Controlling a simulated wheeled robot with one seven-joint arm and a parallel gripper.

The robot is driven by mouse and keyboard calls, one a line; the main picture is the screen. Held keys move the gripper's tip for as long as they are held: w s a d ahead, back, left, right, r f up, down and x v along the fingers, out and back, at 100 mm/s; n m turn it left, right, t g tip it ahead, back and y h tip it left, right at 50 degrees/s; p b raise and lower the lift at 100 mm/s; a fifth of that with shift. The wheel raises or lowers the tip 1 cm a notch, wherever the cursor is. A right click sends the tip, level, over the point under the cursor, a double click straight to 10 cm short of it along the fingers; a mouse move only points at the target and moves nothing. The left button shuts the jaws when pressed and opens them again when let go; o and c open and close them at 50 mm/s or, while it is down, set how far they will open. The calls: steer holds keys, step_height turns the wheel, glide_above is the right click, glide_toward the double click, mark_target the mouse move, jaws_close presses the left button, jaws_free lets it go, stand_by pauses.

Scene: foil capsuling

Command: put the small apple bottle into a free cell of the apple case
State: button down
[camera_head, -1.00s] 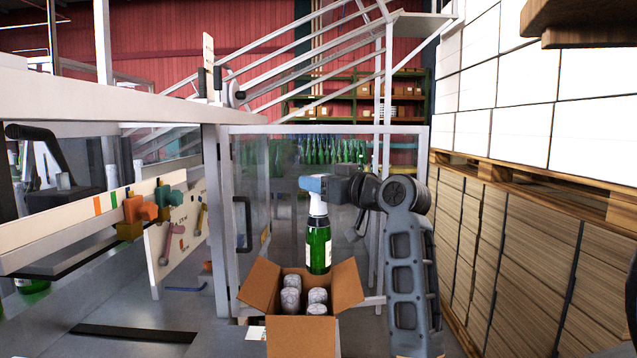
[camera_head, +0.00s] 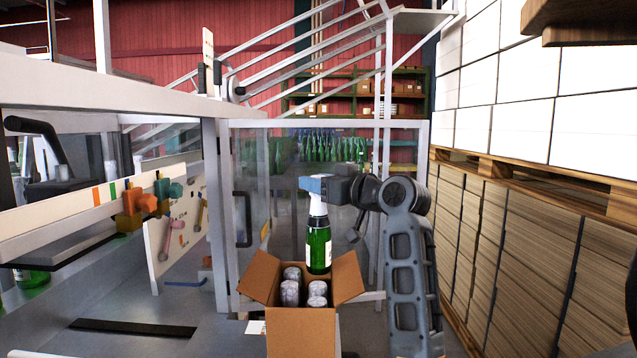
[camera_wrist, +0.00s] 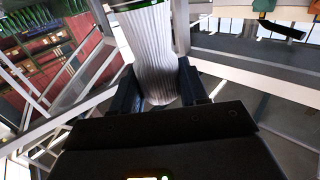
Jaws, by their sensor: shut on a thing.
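A small green bottle (camera_head: 318,247) with a pale label and a light foil top hangs upright below my gripper (camera_head: 317,196). My gripper is shut on the bottle's foil-covered neck; this foil (camera_wrist: 152,55) fills the gap between the fingers in the wrist view. The case is an open cardboard box (camera_head: 302,330) with its flaps spread. Several foil-topped bottles (camera_head: 290,288) stand in its left and front part. The held bottle is over the back right of the case, its base close to the rim level. The box's cell floor is hidden.
A glass-panelled white frame (camera_head: 300,127) stands behind the case. Stacked cardboard (camera_head: 500,260) and white boxes (camera_head: 500,95) on pallets line the right side. A machine bench with coloured knobs (camera_head: 145,203) is at the left.

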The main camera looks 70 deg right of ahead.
mark_target(325, 214)
steer(key=shift+f+b, duration=2.5)
steer(key=shift+f, duration=0.95)
steer(key=shift+r, duration=0.1)
